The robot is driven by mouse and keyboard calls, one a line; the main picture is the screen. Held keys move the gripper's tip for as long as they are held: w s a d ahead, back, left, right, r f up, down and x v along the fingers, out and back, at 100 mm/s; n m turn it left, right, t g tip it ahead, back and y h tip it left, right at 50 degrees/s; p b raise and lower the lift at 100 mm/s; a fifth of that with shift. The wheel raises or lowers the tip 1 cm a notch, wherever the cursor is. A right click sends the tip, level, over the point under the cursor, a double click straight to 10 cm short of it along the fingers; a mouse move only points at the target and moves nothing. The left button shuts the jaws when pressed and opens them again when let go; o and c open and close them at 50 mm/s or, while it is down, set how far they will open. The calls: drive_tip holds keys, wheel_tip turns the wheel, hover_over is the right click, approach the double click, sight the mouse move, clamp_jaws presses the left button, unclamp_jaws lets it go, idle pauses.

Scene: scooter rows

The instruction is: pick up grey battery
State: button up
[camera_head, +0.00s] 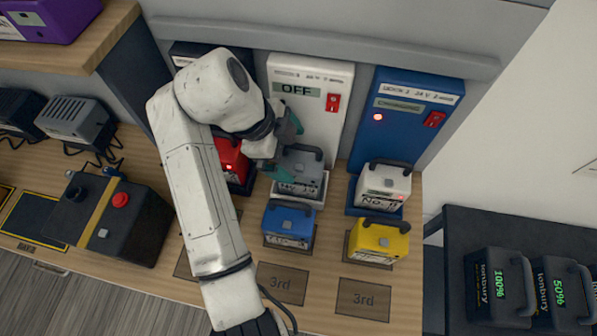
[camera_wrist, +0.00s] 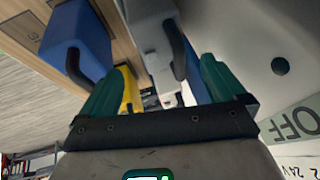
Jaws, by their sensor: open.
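The grey battery (camera_head: 302,166) sits in the white charger's dock, its dark handle on top. In the wrist view the grey battery (camera_wrist: 150,25) and its handle show close beyond the fingers. My gripper (camera_head: 288,150) is at the left side of the battery, near its handle. Its green fingers are apart, also in the wrist view (camera_wrist: 160,80), and nothing is clamped between them. I cannot tell whether a finger touches the battery or handle. My arm covers part of the red battery (camera_head: 232,160) on the left.
The white charger (camera_head: 310,85) reads OFF. Right of it, a white battery (camera_head: 384,183) sits at the blue charger (camera_head: 405,120). A blue battery (camera_head: 289,226) and a yellow battery (camera_head: 378,240) stand in front. The marked pads nearer the counter's front edge look bare.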

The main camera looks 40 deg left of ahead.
sight(306, 164)
drive_tip(key=shift+d+p+x, duration=0.1)
drive_tip(key=shift+p+x, duration=0.35)
drive_tip(key=shift+x, duration=1.05)
drive_tip(key=shift+d+p+x, duration=0.15)
drive_tip(key=shift+p+x, duration=0.3)
drive_tip(key=shift+x, duration=1.05)
drive_tip(key=shift+w+r, duration=0.1)
drive_tip(key=shift+c, duration=0.2)
clamp_jaws()
